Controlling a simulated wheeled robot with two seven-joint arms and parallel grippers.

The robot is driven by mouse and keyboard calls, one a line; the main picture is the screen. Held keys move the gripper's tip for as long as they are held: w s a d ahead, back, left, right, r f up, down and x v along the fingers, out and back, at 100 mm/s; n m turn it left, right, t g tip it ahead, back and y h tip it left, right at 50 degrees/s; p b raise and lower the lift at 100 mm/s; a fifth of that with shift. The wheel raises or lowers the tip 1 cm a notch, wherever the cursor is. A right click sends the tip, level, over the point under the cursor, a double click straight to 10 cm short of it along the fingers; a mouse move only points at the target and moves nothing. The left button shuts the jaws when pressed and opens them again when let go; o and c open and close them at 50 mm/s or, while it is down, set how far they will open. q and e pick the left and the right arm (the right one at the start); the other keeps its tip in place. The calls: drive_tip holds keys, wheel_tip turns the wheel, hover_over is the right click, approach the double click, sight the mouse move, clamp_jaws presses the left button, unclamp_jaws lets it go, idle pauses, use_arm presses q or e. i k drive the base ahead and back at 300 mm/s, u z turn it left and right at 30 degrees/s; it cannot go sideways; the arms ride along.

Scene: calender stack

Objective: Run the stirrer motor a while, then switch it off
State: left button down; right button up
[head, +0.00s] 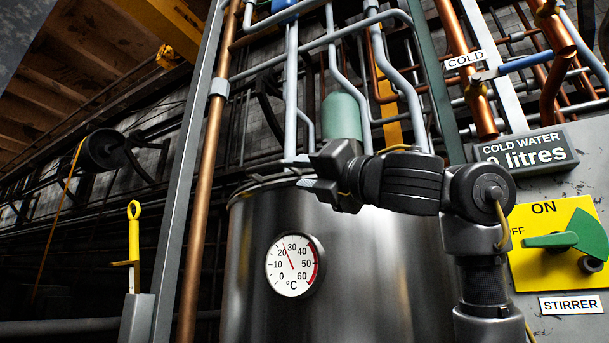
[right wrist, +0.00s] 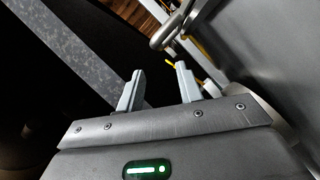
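The stirrer switch is a yellow panel (head: 530,275) above a STIRRER label (head: 571,305). Its green handle (head: 550,241) points left, toward the OFF mark, which my right arm partly covers; ON is printed at the top. A steel tank (head: 370,270) stands in the middle, with a round dial thermometer (head: 295,264) reading in the twenties. My right gripper (head: 302,172) is in front of the tank's upper rim, well left of the switch. In the right wrist view its two fingers (right wrist: 158,88) are apart with nothing between them. My left gripper is not in view.
A grey COLD WATER counter (head: 527,150) sits above the switch. A blue-handled valve (head: 525,62) and copper pipes are at the upper right. A yellow ring-topped handle (head: 134,209) stands on a grey post at the left. Grey pipes run down above the tank.

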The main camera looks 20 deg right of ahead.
sight(584, 232)
drive_tip(key=k, duration=1)
